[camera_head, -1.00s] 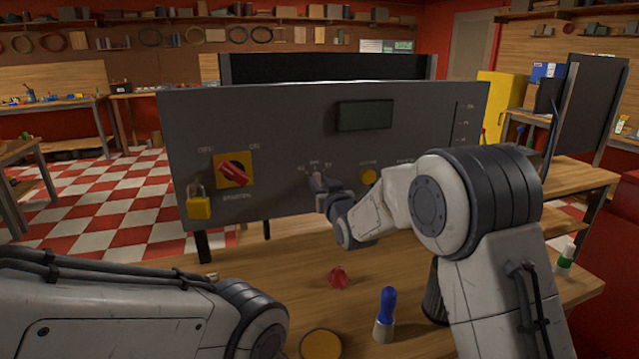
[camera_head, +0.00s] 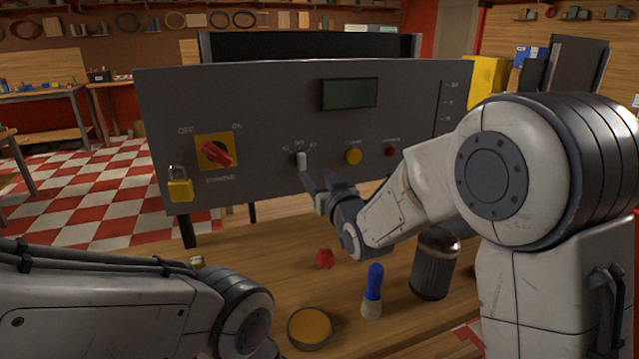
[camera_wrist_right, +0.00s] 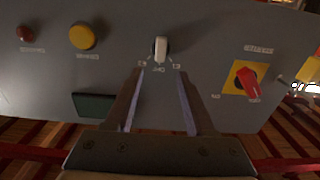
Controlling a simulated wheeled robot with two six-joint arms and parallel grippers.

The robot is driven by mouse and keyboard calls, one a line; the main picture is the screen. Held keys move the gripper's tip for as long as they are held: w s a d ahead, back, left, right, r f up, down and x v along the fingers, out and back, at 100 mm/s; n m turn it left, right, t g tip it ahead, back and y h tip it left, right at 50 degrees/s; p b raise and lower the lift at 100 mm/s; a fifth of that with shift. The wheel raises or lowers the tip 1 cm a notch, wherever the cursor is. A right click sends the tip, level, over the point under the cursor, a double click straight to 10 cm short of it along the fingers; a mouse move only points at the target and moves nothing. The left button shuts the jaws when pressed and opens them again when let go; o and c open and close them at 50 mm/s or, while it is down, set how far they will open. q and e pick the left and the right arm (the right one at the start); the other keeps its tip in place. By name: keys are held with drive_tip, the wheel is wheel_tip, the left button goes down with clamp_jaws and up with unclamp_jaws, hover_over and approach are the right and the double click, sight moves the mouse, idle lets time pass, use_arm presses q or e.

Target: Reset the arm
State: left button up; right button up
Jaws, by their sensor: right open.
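My right gripper (camera_head: 318,178) is open and empty, just in front of the grey control panel (camera_head: 250,100). In the head view it is below and right of the small selector knob with the white grip (camera_head: 301,160). The right wrist view shows the panel upside down. There the open fingertips (camera_wrist_right: 159,73) are to either side of a line toward the knob (camera_wrist_right: 160,49), and the knob stands clear beyond them. My left arm reaches in at the lower left of the head view; its gripper is out of the picture.
The panel carries a red rotary switch (camera_head: 215,153), a yellow padlock (camera_head: 179,184), a yellow button (camera_head: 352,156), a red button (camera_head: 391,151) and a dark display (camera_head: 349,93). On the wooden bench are a red part (camera_head: 325,258), blue-handled tool (camera_head: 373,292), ribbed canister (camera_head: 434,265) and yellow-topped tin (camera_head: 309,327).

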drive_tip(key=shift+s+d, duration=0.2)
drive_tip(key=shift+s, duration=0.4)
drive_tip(key=s+a+f+n+g+h+p, duration=0.15)
drive_tip(key=s+g+p, duration=0.3)
drive_tip(key=s, duration=0.55)
drive_tip(key=s+a+f+n+g+p, duration=0.1)
drive_tip(key=s+a+f+g+p, duration=0.2)
drive_tip(key=s+g, duration=0.5)
drive_tip(key=s+d+g+h+p, duration=0.1)
drive_tip(key=s+d+g+p, duration=0.1)
drive_tip(key=s, duration=0.8)
drive_tip(key=s+d+n+g+h+p, duration=0.1)
drive_tip(key=s+d, duration=0.3)
drive_tip(key=s, duration=0.7)
drive_tip(key=shift+g+h+p, duration=0.4)
drive_tip(key=shift+g+h, duration=0.15)
drive_tip(key=shift+g, duration=0.3)
drive_tip(key=shift+s+d+r, duration=0.1)
